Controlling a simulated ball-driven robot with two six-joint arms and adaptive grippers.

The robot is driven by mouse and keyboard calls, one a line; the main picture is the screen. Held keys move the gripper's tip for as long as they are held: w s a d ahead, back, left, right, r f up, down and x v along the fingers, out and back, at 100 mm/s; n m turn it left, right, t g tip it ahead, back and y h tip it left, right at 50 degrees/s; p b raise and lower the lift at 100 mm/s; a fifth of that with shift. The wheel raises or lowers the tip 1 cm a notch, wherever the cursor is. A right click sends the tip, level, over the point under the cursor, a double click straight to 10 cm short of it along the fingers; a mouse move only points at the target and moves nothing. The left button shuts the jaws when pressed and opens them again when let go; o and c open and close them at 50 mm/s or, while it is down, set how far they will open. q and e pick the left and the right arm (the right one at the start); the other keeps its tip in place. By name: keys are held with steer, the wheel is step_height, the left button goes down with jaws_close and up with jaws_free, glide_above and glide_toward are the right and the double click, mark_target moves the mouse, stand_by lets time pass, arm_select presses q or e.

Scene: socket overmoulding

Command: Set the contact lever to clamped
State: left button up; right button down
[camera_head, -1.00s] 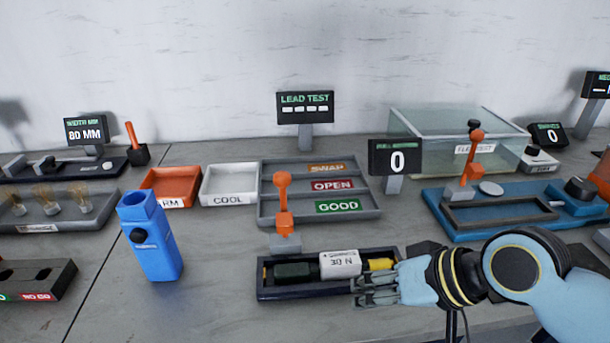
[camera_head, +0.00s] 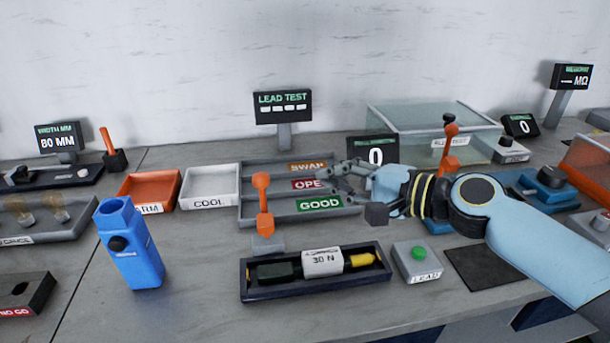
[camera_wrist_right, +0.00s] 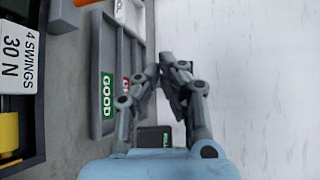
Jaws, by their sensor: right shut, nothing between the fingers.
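One orange lever (camera_head: 263,205) stands upright on a small grey base behind the dark tray. The other orange lever (camera_head: 450,145) stands at the right, partly behind my right arm. My right gripper (camera_head: 345,184) is shut and empty, above the right end of the sorting tray, to the right of the near lever and apart from it. In the right wrist view its fingers (camera_wrist_right: 167,85) are together beside the GOOD label. My left gripper is not in view.
The dark tray (camera_head: 255,294) holds a tool marked 30 N. A LEAD box (camera_head: 417,262) with a green button stands to its right. The sorting tray (camera_head: 250,215) has SWAP, OPEN and GOOD rows. A blue holder (camera_head: 133,250) stands at left.

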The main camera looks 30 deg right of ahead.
mark_target(264, 211)
steer(key=w+a+p, duration=0.3)
steer(key=w+a, duration=0.2)
steer(key=a, duration=0.2)
steer(key=shift+w+f, duration=0.15)
steer(key=shift+f, duration=0.3)
steer(key=shift+a, duration=0.1)
